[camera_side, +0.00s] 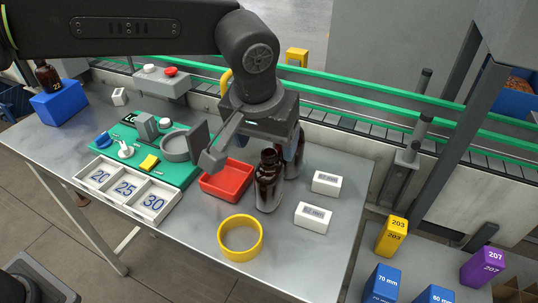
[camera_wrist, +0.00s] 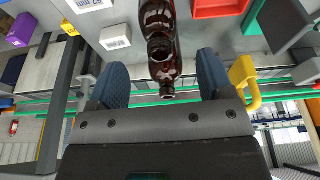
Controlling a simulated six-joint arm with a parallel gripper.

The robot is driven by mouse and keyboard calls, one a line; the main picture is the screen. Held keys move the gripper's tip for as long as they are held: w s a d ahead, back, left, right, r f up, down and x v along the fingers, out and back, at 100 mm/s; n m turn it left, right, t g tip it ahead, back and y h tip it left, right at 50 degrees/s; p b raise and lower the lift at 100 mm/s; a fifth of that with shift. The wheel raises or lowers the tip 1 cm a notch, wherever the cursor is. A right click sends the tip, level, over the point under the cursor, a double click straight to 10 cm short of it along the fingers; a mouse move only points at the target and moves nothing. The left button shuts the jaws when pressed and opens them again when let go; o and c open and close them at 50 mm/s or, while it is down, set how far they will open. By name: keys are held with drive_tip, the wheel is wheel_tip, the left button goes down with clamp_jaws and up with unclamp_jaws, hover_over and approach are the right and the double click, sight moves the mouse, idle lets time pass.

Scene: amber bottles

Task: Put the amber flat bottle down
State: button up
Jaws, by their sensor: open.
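Two amber bottles stand upright close together on the grey table. The front bottle (camera_side: 268,185) shows nearly whole in the side view; the rear one (camera_side: 296,160) is partly hidden behind it and my gripper. I cannot tell for sure which is the flat bottle. My gripper (camera_side: 252,153) is open, with its jaws spread near the bottle tops. In the wrist view, the blue-padded fingers (camera_wrist: 162,80) are apart, with a near bottle (camera_wrist: 166,68) and a farther bottle (camera_wrist: 156,14) showing in line with the gap. Neither finger visibly touches glass.
A red tray (camera_side: 228,182) lies left of the bottles, and a yellow ring (camera_side: 240,252) lies in front. White labelled blocks (camera_side: 326,183) (camera_side: 313,217) sit to the right. A green fixture board (camera_side: 137,162) and numbered tray (camera_side: 125,190) are left. A green-railed conveyor (camera_side: 345,120) runs behind.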

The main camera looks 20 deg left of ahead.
sight(262, 177)
drive_tip(key=v, duration=0.5)
drive_tip(key=shift+r, duration=0.1)
drive_tip(key=shift+a, duration=0.15)
drive_tip(key=s+a+r, duration=0.1)
drive_tip(key=s+a, duration=0.2)
drive_tip(key=a, duration=0.5)
drive_tip(key=s+a+r, duration=0.2)
drive_tip(key=a, duration=0.6)
drive_tip(key=s+a+f+t, duration=0.2)
drive_tip(key=s+a+f, duration=0.5)
drive_tip(key=s+a, duration=0.4)
drive_tip(key=shift+s+f+m, duration=0.3)
drive_tip(key=shift+s, duration=0.45)
